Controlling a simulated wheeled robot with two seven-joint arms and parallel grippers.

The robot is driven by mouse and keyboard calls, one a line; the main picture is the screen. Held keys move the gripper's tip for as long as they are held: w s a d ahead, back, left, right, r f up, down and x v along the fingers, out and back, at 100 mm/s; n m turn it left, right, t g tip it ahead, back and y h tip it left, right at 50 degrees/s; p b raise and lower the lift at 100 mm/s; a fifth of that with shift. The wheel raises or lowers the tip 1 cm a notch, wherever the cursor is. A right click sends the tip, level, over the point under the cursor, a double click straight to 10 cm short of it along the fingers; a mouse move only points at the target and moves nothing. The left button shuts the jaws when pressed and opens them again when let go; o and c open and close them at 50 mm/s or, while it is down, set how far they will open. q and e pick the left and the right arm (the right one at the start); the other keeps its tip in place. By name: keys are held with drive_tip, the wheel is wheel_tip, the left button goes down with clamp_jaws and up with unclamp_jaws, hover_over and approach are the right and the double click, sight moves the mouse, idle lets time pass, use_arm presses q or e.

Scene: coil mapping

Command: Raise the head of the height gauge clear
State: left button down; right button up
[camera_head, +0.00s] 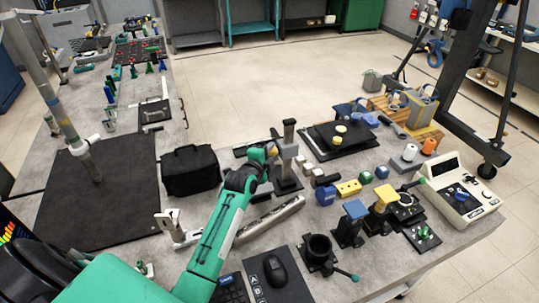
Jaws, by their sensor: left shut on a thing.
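The height gauge (287,134) stands upright near the middle of the table, with a dark post and a grey head (287,152). My left arm comes in from the lower left, and my left gripper (270,153) is at the left side of the gauge's head. The gripper is shut on the head, though the fingertips are small and partly hidden by my wrist. The gauge's dark base (288,185) rests on the table below. My right gripper is not in view.
A black bag (190,170) stands left of my forearm. A long grey bar (270,216) lies just in front of the gauge. A yellow block (348,188), blue and yellow-topped stands (352,222) and a dark plate (343,138) are to the right.

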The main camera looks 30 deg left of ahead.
use_arm(q)
drive_tip(key=shift+r, duration=0.55)
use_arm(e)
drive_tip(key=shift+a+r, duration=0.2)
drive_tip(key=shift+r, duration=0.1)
use_arm(q)
drive_tip(key=c, duration=1.2)
unclamp_jaws()
drive_tip(key=shift+f, duration=0.1)
